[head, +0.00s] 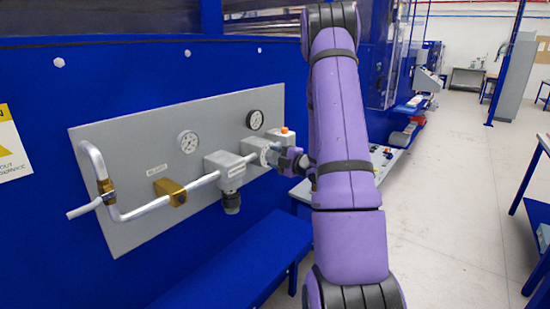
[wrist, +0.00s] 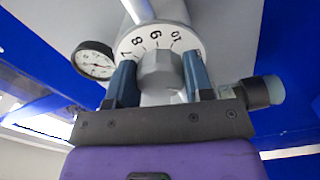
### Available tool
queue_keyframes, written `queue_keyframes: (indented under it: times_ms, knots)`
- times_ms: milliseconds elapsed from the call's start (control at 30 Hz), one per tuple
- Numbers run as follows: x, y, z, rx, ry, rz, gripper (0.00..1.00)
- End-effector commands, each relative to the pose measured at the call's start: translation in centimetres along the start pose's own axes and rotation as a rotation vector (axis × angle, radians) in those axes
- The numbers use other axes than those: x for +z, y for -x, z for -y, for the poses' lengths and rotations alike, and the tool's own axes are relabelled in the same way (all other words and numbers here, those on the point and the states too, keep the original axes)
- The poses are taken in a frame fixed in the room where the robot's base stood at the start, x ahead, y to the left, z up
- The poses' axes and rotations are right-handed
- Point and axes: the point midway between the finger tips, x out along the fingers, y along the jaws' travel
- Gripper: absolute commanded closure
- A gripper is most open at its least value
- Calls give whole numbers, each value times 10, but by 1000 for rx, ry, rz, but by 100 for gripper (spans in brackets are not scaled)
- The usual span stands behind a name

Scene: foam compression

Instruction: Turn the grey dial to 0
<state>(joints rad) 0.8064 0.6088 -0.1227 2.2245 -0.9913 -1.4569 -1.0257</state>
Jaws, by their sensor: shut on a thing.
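The grey dial (wrist: 160,72) has a faceted knob in front of a white round scale (wrist: 133,42). Black numbers on the scale, among them 7, 8 and 10, show above the knob. My gripper (wrist: 160,88) has one blue finger on each side of the knob and is shut on it. In the head view, my gripper (head: 291,160) is at the right part of the grey wall panel (head: 125,150), and the dial's face is largely hidden there. I cannot tell which number the dial is set to.
Two round gauges, one white-faced (head: 188,142) and one dark-rimmed (head: 255,120), sit on the panel. A silver pipe (head: 150,208) with brass fittings runs along it. An orange button (head: 284,130) is close to my gripper. A blue bench (head: 235,262) stands below.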

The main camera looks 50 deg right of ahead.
Motion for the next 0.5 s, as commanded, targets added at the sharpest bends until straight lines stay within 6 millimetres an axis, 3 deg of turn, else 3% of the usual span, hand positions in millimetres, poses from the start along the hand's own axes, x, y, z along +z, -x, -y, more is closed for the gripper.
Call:
queue_keyframes:
  times_ms: [233,267,367,500]
  knots:
    - [0,1,1,-3,0,1,76]
    - [0,1,1,-3,0,1,50]
    - [0,0,1,-2,-1,1,28]
    - [0,0,1,-2,-1,0,27]
